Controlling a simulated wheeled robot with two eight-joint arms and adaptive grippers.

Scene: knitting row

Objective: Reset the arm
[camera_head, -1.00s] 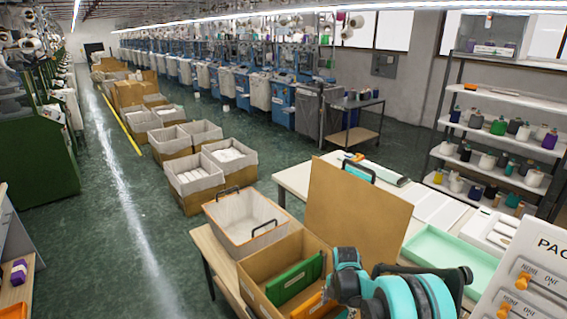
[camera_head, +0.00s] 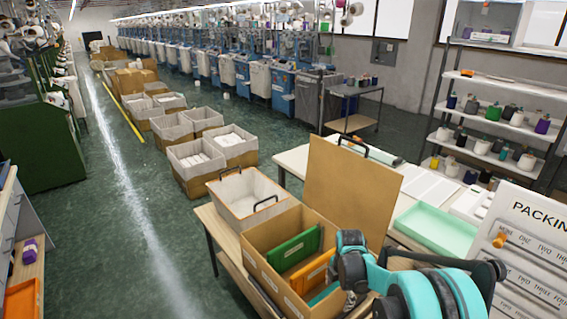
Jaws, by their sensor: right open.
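My right arm, teal and dark grey, comes in from the bottom right. My right gripper (camera_head: 352,298) is low beside the right side of the open cardboard box (camera_head: 262,276), small and partly hidden by the arm; its jaws are open and I see nothing held. The box holds an upright green folder (camera_head: 292,252), an orange one (camera_head: 312,274) and a teal one at the front. My left arm and gripper are out of view.
A cloth-lined bin (camera_head: 240,213) stands behind the box on the wooden table. A tall brown board (camera_head: 345,198), a mint tray (camera_head: 440,229) and the packing sign (camera_head: 525,240) are close to the arm. The floor aisle (camera_head: 110,225) at left is clear.

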